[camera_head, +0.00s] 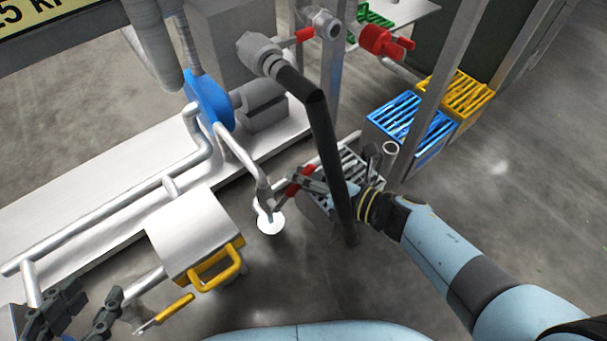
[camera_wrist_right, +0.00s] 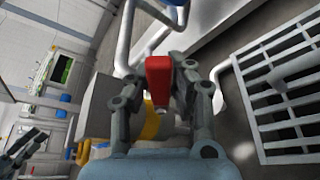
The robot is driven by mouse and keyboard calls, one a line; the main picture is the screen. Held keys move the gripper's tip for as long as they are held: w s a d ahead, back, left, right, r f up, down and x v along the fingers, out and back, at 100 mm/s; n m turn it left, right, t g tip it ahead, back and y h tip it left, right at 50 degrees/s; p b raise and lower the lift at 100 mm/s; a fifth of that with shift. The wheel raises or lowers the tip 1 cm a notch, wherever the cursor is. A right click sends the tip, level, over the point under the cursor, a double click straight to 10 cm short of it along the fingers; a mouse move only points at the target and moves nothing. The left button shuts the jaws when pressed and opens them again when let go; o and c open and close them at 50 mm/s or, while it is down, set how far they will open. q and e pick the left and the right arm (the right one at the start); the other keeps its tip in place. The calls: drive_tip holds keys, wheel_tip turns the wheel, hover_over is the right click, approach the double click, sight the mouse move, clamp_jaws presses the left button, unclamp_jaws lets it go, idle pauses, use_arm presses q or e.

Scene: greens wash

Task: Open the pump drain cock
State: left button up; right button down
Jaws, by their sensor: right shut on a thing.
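The drain cock's red handle (camera_head: 294,186) is at the pipe below the blue pump (camera_head: 209,101) in the head view. My right gripper (camera_head: 301,181) is shut on this handle, partly behind the black hose. In the right wrist view the red handle (camera_wrist_right: 159,80) sits between the fingers of my right gripper (camera_wrist_right: 172,88). A white round thing (camera_head: 270,223) lies on the floor under the cock. My left gripper (camera_head: 76,316) is at the lower left, its fingers apart and empty, away from the cock.
A black hose (camera_head: 328,150) hangs down in front of my right gripper. A yellow-handled box (camera_head: 190,225) stands between my arms. Blue (camera_head: 412,120) and yellow (camera_head: 462,90) crates stand right.

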drive_tip(key=shift+s+a, duration=0.1)
drive_tip(key=shift+s, duration=0.05)
idle(0.3)
drive_tip(key=c, duration=1.2)
unclamp_jaws()
drive_tip(key=shift+r, duration=0.1)
drive_tip(key=shift+o, duration=0.2)
drive_tip(key=v, duration=1.2)
